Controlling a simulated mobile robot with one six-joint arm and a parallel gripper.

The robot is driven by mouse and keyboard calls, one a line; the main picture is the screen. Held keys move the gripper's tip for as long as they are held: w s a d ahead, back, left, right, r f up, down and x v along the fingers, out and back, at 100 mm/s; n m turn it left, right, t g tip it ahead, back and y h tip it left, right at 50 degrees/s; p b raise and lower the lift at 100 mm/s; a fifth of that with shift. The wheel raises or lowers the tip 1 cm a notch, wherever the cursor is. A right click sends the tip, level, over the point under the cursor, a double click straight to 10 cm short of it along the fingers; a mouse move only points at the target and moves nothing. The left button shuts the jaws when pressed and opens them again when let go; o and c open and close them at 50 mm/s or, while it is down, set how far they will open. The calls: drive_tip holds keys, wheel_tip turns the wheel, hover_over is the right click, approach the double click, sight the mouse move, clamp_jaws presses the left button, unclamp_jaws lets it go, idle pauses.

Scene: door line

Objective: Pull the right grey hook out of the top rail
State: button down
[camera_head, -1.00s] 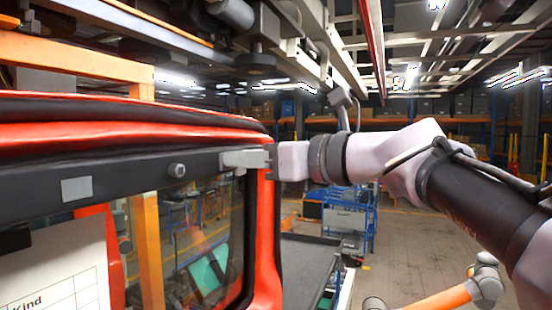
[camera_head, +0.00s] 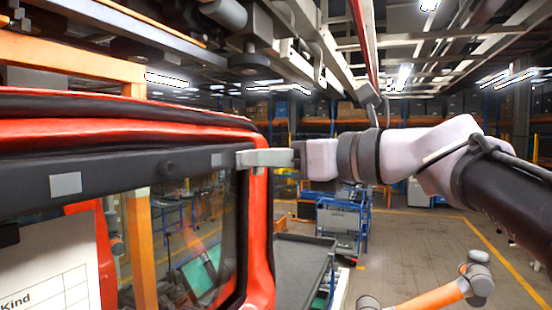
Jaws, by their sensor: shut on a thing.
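The top rail (camera_head: 120,174) is a dark bar along the upper edge of the red-framed window panel, on the left. I cannot tell whether the hook still touches the rail.
The red frame (camera_head: 262,240) stands close behind my gripper. A white sheet (camera_head: 48,270) hangs at lower left. A dark-topped bench (camera_head: 300,265) and a blue cart (camera_head: 342,220) stand beyond. Beams run overhead. The floor at right is open, with an orange arm (camera_head: 435,298) low down.

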drive_tip(key=s+d+f+b, duration=0.4)
drive_tip(key=d+f+b, duration=0.6)
drive_tip(key=d+f, duration=0.2)
drive_tip(key=shift+s+d, duration=0.2)
drive_tip(key=shift+d, duration=0.35)
